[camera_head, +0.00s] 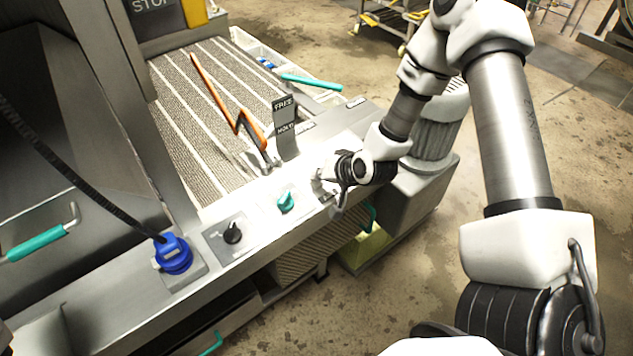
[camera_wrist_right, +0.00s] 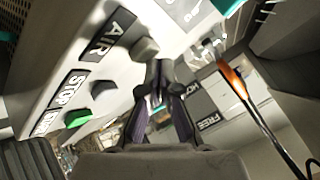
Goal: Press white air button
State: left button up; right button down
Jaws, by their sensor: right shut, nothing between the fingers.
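In the right wrist view the white air button (camera_wrist_right: 145,47) is a pale grey-white knob beside the black AIR label (camera_wrist_right: 108,36). My right gripper (camera_wrist_right: 158,74) is shut and empty, with its fingertips just below the button in the picture. I cannot tell whether they touch it. In the head view my right gripper (camera_head: 335,188) is at the front edge of the metal control ledge, and the air button cannot be made out there. My left gripper is not in view.
A black button (camera_wrist_right: 103,88) and a green button (camera_wrist_right: 77,119) sit along the same panel. A lever with an orange grip (camera_head: 250,127) rises near the FREE sign (camera_head: 284,128). A teal knob (camera_head: 286,201), black knob (camera_head: 232,234) and blue connector (camera_head: 173,254) line the ledge.

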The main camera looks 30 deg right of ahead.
aim_at(319, 184)
jog(key=shift+f+b, duration=0.35)
jog(key=shift+f, duration=0.15)
dwell(0.5)
jog(key=shift+r+p, duration=0.8)
jog(key=shift+r, duration=0.15)
notch_tip(319, 184, up, 5)
jog(key=p, duration=0.4)
dwell(0.5)
